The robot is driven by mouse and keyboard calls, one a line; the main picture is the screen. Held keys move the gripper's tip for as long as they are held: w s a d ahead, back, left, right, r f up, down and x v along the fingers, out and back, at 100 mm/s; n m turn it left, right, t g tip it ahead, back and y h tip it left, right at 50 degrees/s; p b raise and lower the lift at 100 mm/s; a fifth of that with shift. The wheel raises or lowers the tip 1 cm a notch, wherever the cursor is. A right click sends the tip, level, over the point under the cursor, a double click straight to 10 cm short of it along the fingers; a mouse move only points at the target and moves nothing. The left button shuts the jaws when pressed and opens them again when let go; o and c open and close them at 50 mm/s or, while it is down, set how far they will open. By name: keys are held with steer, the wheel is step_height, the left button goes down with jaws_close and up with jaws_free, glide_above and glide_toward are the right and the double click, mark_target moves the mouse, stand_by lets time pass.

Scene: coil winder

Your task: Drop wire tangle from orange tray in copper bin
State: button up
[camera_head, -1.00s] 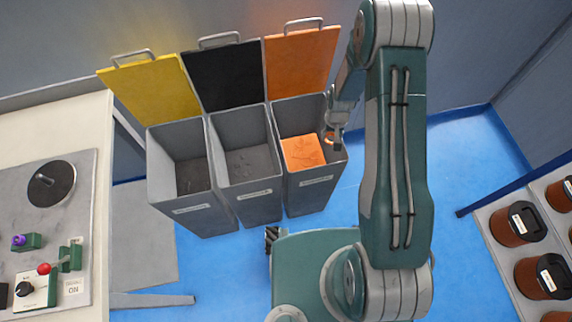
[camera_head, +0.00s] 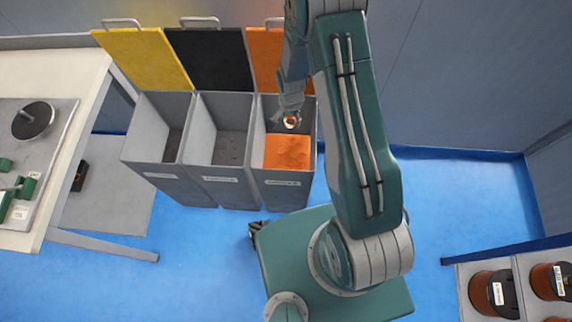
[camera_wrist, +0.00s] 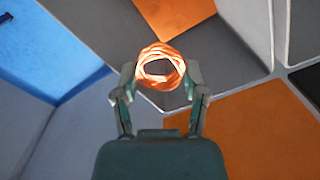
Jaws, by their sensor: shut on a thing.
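The wire tangle (camera_wrist: 161,52) is a small ring of copper-coloured wire. My gripper (camera_wrist: 160,82) is shut on it, with one finger at each side, in the wrist view. In the head view my gripper (camera_head: 291,120) holds the tangle (camera_head: 291,122) over the opening of the right-hand bin (camera_head: 285,178), the one with the orange lid (camera_head: 268,62). The orange tray is not clearly identifiable in these views.
A bin with a black lid (camera_head: 210,58) and one with a yellow lid (camera_head: 142,60) stand to the left in the same row. A workbench (camera_head: 60,130) is at the far left. Spools (camera_head: 494,293) sit on a rack at the lower right. Blue floor between is clear.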

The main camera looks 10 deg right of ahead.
steer(key=a+m, duration=0.2)
steer(key=shift+s+r+m, duration=0.2)
steer(key=shift+r+m, duration=0.1)
steer(key=shift+m, duration=0.1)
steer(key=d+f, duration=0.2)
steer(key=f, duration=0.1)
steer(key=shift+d, duration=0.1)
steer(key=f, duration=0.1)
steer(key=a+f, duration=0.1)
steer(key=f, duration=0.1)
steer(key=o, duration=1)
steer(key=shift+d, duration=0.35)
steer(key=r, duration=1.2)
steer(key=shift+a, duration=0.4)
